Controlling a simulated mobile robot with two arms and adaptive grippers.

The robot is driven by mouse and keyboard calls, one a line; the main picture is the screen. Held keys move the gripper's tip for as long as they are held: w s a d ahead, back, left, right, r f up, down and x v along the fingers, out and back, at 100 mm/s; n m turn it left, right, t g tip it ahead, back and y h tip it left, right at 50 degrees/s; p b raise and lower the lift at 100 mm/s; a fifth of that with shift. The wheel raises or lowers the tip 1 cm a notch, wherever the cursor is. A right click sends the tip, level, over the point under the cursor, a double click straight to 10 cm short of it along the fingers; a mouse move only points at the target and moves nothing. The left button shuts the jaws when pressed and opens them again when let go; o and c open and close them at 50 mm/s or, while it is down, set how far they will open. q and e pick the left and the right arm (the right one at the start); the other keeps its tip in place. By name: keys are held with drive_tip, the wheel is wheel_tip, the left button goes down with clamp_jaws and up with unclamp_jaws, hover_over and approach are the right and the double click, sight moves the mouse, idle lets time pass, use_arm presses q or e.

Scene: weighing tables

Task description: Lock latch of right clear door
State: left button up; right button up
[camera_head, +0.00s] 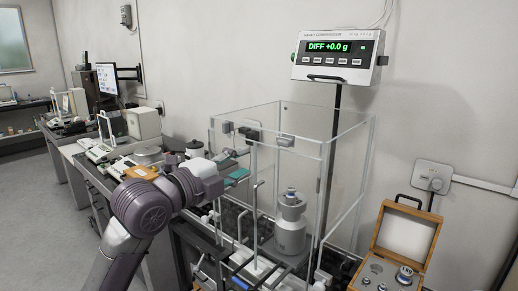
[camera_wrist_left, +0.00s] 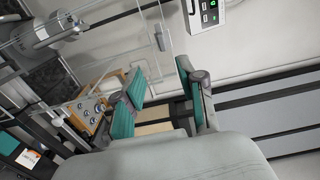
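A clear glass enclosure (camera_head: 325,147) stands on the dark table with clear door panels at its front. I cannot tell for certain which panel is the right door. Small grey latch-like blocks (camera_head: 285,141) sit along its upper front edge. A grey piece on the clear panel also shows in the left wrist view (camera_wrist_left: 158,38). My left gripper (camera_head: 238,164) is just in front of the enclosure's left side, with teal finger pads. In the left wrist view its fingers (camera_wrist_left: 165,93) are apart with nothing between them. My right gripper is not in view.
A steel canister weight (camera_head: 290,232) stands inside the enclosure. An open wooden weight case (camera_head: 400,238) is at the right. A display (camera_head: 337,60) reading DIFF +0.0 g is mounted above. Balances and a monitor (camera_head: 107,79) crowd the benches at left. Floor shows at far left.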

sight(282, 145)
use_arm(q)
drive_tip(key=p+x, duration=0.4)
drive_tip(key=x, duration=1)
drive_tip(key=shift+s+d, duration=0.1)
drive_tip(key=shift+d, duration=0.05)
drive_tip(key=shift+c, duration=0.3)
clamp_jaws()
